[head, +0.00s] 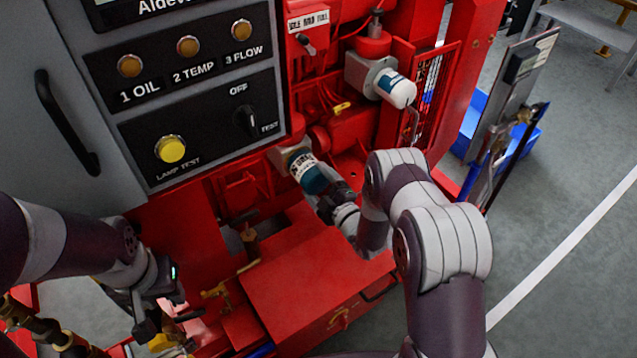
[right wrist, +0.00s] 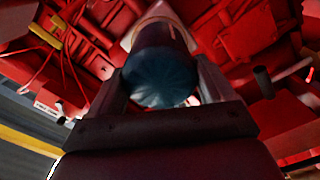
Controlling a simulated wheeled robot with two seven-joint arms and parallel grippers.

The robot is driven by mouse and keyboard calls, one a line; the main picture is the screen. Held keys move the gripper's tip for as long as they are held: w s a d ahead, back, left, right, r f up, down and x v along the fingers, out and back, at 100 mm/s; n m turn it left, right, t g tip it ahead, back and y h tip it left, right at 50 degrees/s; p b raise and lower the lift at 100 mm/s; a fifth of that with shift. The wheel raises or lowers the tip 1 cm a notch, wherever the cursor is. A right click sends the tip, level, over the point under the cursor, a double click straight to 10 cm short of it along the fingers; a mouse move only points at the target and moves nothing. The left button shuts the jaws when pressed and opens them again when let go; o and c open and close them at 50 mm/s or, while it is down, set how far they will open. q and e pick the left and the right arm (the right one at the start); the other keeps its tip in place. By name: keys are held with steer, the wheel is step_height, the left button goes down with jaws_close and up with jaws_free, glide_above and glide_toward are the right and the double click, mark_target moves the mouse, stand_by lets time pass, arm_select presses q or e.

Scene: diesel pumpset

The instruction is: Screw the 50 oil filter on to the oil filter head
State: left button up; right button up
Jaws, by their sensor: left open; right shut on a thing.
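The 50 oil filter (head: 310,175) is a teal can with a white, lettered band. In the head view it sits tilted, its upper end against the pale oil filter head (head: 290,153) low on the red engine. I cannot tell whether the thread is engaged. My right gripper (head: 333,194) is shut on the filter's lower part. In the right wrist view the filter's dark teal ribbed end (right wrist: 160,82) lies between the two fingers of my right gripper (right wrist: 162,88). My left gripper (head: 166,316) is open at the lower left, away from the filter.
A grey control panel (head: 170,95) with lamps and a switch stands at left. A white and blue filter (head: 397,88) hangs at upper right. A red box (head: 310,280) lies below my right gripper. Brass fittings (head: 45,328) are near my left arm. Floor is open at right.

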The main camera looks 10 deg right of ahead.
steer(key=m, duration=0.4)
steer(key=shift+w+r+m, duration=0.1)
steer(key=shift+r+m, duration=0.15)
steer(key=shift+m, duration=0.15)
steer(key=m, duration=0.3)
steer(key=m, duration=0.3)
steer(key=shift+r, duration=0.1)
steer(key=m, duration=0.6)
steer(key=shift+y, duration=0.3)
steer(key=shift+w, duration=0.1)
